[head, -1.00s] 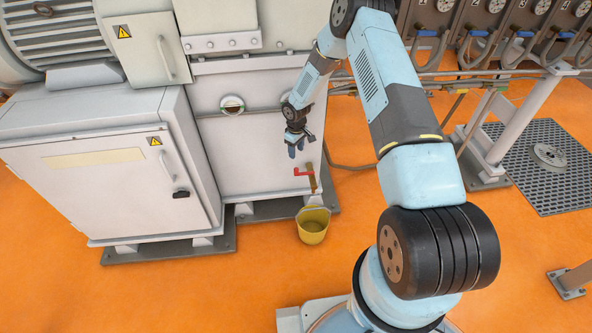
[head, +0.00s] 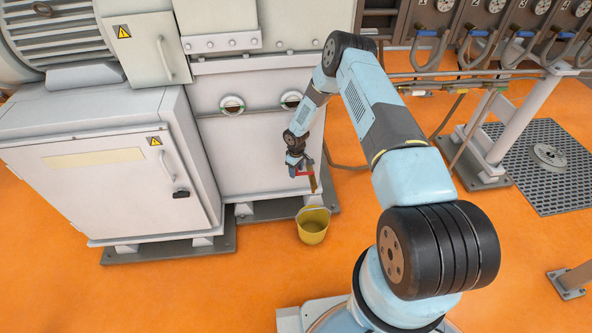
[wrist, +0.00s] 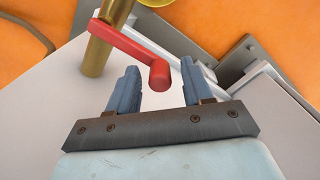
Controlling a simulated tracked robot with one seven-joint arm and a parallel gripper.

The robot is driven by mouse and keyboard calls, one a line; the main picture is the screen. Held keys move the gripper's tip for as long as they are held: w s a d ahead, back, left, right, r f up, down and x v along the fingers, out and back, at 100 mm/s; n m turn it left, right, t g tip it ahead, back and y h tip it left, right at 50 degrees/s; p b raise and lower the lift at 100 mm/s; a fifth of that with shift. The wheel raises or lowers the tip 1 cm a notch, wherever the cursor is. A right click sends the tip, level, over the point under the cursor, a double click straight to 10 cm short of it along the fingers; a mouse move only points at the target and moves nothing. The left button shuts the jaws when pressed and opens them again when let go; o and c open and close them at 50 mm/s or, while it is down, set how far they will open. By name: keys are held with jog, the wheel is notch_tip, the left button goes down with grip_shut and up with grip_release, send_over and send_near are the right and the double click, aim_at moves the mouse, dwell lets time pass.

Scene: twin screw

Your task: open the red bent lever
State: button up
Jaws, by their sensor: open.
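The red bent lever (wrist: 127,42) is fixed on a brass pipe (wrist: 101,46) in the wrist view. Its bent end points toward my gripper (wrist: 157,85) and lies in the gap between the two blue fingers. The fingers are apart, and the end of the lever shows no clear contact with either one. In the head view the lever (head: 302,174) shows as a small red strip low on the grey machine housing, partly hidden by my gripper (head: 300,170), which is right at it.
A yellow bucket (head: 313,226) stands on the orange floor below the lever. The grey machine housing (head: 240,150) is close behind, with two round sight ports above. A white cabinet (head: 110,170) stands to the left.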

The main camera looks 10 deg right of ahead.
jog(key=shift+c, duration=0.2)
grip_shut()
dwell(0.3)
